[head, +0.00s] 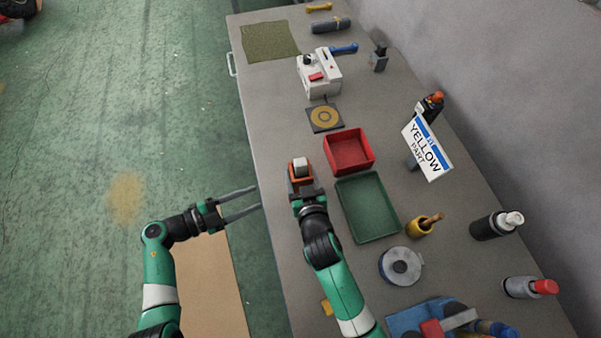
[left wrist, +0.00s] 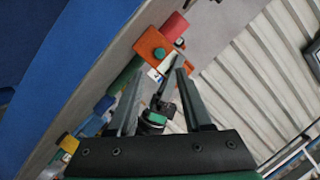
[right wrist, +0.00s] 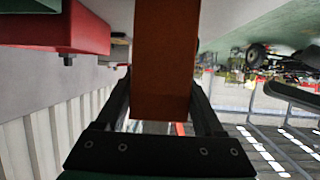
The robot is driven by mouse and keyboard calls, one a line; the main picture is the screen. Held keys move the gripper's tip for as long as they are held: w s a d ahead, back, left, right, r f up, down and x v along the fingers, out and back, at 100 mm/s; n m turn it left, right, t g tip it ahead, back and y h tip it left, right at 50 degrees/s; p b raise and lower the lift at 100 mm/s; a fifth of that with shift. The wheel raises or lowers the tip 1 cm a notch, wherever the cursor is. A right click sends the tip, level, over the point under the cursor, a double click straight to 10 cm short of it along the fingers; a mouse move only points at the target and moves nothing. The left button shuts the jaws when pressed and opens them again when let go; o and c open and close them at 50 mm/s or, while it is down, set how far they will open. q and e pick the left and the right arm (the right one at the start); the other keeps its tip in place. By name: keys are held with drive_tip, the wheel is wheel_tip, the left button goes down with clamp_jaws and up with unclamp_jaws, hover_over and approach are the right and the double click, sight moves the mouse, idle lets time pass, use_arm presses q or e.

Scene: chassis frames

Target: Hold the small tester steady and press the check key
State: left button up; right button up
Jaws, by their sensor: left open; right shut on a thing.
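The small tester is most likely the orange block with a pale top (head: 301,167); it also shows in the left wrist view (left wrist: 150,44) and large in the right wrist view (right wrist: 162,60). My right gripper (head: 302,186) is shut on it, by the front of the red tray. My left gripper (head: 258,198) is open and empty, left of the tester and apart from it, its fingers pointing right at the bench edge.
A red tray (head: 368,167) and green tray (head: 345,205) lie right of the tester. A "YELLOW PART" sign (head: 427,150) stands right.

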idle(0.3)
use_arm(q)
clamp_jaws()
idle(1.6)
